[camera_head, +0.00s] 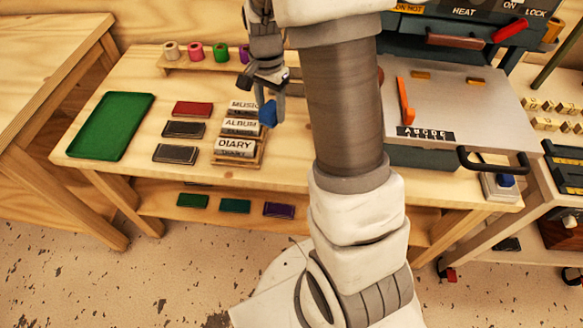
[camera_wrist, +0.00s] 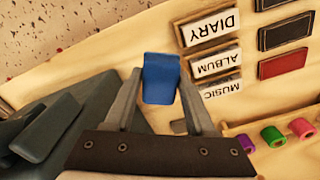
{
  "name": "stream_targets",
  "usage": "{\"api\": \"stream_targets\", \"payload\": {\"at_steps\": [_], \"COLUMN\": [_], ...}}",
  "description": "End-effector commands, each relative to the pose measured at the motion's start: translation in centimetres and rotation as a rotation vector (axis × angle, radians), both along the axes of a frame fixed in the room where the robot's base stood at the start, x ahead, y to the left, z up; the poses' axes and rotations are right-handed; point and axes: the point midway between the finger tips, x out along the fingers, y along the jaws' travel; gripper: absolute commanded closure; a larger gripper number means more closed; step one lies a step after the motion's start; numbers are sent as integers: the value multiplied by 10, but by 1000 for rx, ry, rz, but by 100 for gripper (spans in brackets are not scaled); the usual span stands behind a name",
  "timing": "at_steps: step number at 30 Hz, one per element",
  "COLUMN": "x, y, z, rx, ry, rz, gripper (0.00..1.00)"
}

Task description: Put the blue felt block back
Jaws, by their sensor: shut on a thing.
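The blue felt block (camera_head: 268,113) is held in the fingertips of my gripper (camera_head: 264,98), above the table beside the label plates. In the wrist view the blue block (camera_wrist: 161,78) sits between the two fingers of my gripper (camera_wrist: 160,92), which are shut on it. To the gripper's left in the head view are the stacked plates reading MUSIC, ALBUM and DIARY (camera_head: 236,147). They also show in the wrist view, with the DIARY plate (camera_wrist: 209,27) farthest from my gripper. My arm hides part of the table to the right of the block.
A green tray (camera_head: 111,126) lies at the table's left. Red and dark blocks (camera_head: 184,129) lie beside the plates. Foil rolls (camera_head: 196,51) stand on a rack at the back. A hot press (camera_head: 455,105) with a red-orange bar stands at the right. Bare wood lies around the blocks.

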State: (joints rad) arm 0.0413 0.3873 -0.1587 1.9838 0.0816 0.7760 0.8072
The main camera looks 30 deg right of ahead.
Motion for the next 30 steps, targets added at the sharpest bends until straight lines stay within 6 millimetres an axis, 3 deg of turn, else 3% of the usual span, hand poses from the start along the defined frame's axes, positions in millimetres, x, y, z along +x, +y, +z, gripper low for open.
{"api": "stream_targets", "payload": {"at_steps": [1, 6, 15, 20, 30], "x": [0, -3, -8, -9, -9], "y": [-7, -26, -47, -50, -50], "z": [-20, -43, -63, -69, -116], "rx": [-1, 1, 3, 3, 2], "ry": [-3, -4, -3, 0, 0], "rz": [-76, -348, -668, -718, -720], "gripper": [97, 97, 97, 97, 97]}}
